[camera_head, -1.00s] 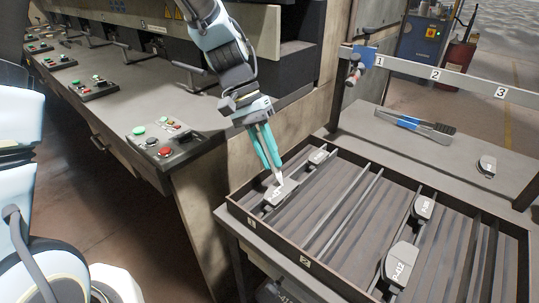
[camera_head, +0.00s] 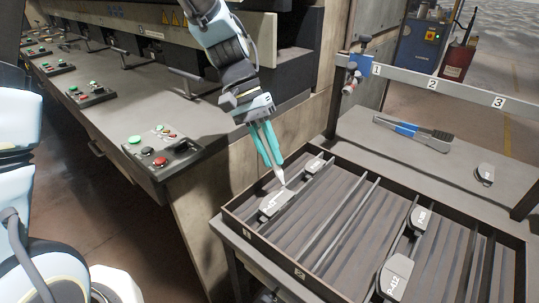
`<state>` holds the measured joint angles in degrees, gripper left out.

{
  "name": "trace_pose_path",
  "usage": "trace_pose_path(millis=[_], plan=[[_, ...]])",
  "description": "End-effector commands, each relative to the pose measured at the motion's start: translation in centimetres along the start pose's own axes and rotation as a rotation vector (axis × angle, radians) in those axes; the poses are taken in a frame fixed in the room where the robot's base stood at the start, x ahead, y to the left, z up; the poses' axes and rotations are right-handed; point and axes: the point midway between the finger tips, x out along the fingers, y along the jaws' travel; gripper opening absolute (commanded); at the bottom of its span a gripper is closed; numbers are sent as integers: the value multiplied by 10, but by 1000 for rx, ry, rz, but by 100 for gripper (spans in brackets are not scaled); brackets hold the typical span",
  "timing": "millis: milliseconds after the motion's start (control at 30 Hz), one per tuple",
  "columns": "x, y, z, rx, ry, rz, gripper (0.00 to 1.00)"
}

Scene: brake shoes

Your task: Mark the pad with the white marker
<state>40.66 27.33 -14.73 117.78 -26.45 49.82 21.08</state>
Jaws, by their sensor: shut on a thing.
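My gripper (camera_head: 273,164) has teal fingers and points down over the near left part of the tray (camera_head: 330,290). It is shut on a slim white marker (camera_head: 280,176), whose tip points down. The tip is at or just above a grey brake pad (camera_head: 273,203) with white lettering, in the tray's left lane; I cannot tell if they touch. A smaller pad (camera_head: 314,165) lies behind it in the same lane. Two more pads sit further right: one marked P-412 (camera_head: 396,276) and a smaller one (camera_head: 420,218).
Thin dividers split the tray into lanes. Behind it, a shelf holds a tool with a blue part (camera_head: 411,129) and another pad (camera_head: 485,174). A rail (camera_head: 432,84) numbered 1 to 3 runs above. A machine bench with a button box (camera_head: 160,150) stands left.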

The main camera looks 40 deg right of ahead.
Motion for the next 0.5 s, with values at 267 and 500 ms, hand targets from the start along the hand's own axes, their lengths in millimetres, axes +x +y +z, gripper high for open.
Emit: trace_pose_path(millis=[267, 500], plan=[[-12, 8, -1, 1, 1, 0, 0], [-20, 13, -1, 1, 0, 0, 0]])
